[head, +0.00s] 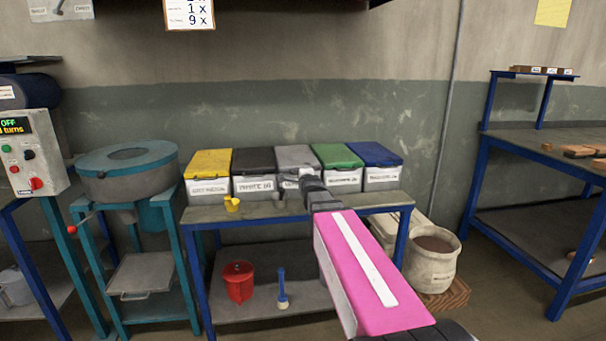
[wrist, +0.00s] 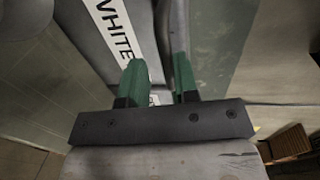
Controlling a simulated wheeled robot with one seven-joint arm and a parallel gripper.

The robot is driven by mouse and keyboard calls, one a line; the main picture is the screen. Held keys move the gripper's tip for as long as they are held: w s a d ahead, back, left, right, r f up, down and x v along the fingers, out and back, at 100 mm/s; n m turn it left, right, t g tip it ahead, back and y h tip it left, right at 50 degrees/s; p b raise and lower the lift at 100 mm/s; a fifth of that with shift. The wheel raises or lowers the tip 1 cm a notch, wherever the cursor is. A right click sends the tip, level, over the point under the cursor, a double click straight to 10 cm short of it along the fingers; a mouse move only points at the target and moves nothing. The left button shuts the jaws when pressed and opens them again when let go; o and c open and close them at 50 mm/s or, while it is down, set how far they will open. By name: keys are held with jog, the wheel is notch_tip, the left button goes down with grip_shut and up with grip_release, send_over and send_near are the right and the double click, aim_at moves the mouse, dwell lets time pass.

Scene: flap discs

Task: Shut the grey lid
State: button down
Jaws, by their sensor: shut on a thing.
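The grey lid (head: 295,156) is on the middle bin of the row on the bench, between the black and green lids. It lies at about the same slope as its neighbours. My gripper (head: 306,181) is at the front edge of this bin and hides part of its label. In the wrist view, the green fingers of my gripper (wrist: 163,82) stand on either side of a narrow grey part, which looks like the lid's front edge. A white label reading "WHITE" (wrist: 115,30) shows to the left of the fingers.
A yellow lid (head: 208,163), black lid (head: 259,160), green lid (head: 337,155) and blue lid (head: 374,153) flank it. A yellow item (head: 232,203) stands on the bench (head: 265,211) at front left. A red container (head: 238,284) is on the shelf below. A sack (head: 433,262) stands right.

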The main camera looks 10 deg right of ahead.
jog(key=shift+f+g, duration=0.3)
jog(key=shift+f, duration=0.55)
jog(key=c, duration=1.2)
grip_release()
jog(key=shift+w, duration=0.1)
jog(key=shift+o, duration=0.2)
